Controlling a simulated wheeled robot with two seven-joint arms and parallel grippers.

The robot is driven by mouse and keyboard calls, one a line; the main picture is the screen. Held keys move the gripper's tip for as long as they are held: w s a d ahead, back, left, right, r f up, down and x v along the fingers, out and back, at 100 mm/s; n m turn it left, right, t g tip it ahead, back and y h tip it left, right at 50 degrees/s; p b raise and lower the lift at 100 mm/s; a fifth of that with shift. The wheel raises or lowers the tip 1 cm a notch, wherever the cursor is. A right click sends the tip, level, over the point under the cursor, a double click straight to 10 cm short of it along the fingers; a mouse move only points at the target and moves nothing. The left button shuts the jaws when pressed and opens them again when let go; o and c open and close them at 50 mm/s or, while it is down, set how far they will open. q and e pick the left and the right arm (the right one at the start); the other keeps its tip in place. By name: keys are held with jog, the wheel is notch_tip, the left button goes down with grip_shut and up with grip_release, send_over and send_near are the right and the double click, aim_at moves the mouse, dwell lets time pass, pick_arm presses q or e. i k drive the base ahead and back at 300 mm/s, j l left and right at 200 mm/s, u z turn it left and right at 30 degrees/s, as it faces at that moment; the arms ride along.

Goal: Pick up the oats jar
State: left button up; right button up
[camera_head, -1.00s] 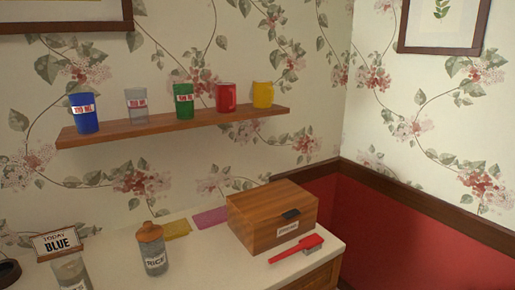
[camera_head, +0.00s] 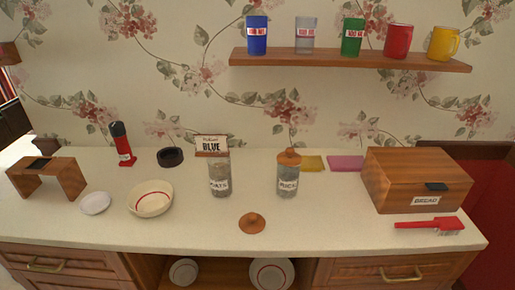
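The oats jar (camera_head: 219,176) is a clear glass jar with a white label reading OATS. It stands upright and without a lid on the counter, left of the similar rice jar (camera_head: 288,175), which has a wooden lid on. A round wooden lid (camera_head: 252,223) lies on the counter in front of and between the two jars. Neither of my grippers is in view.
A sign reading BLUE (camera_head: 212,144) stands just behind the oats jar. A striped bowl (camera_head: 150,199) is to its left, a bread box (camera_head: 416,181) and red brush (camera_head: 430,225) to the right. A shelf (camera_head: 350,61) holds several cups above.

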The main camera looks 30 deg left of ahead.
aim_at(219, 164)
jog(key=u, duration=1.2)
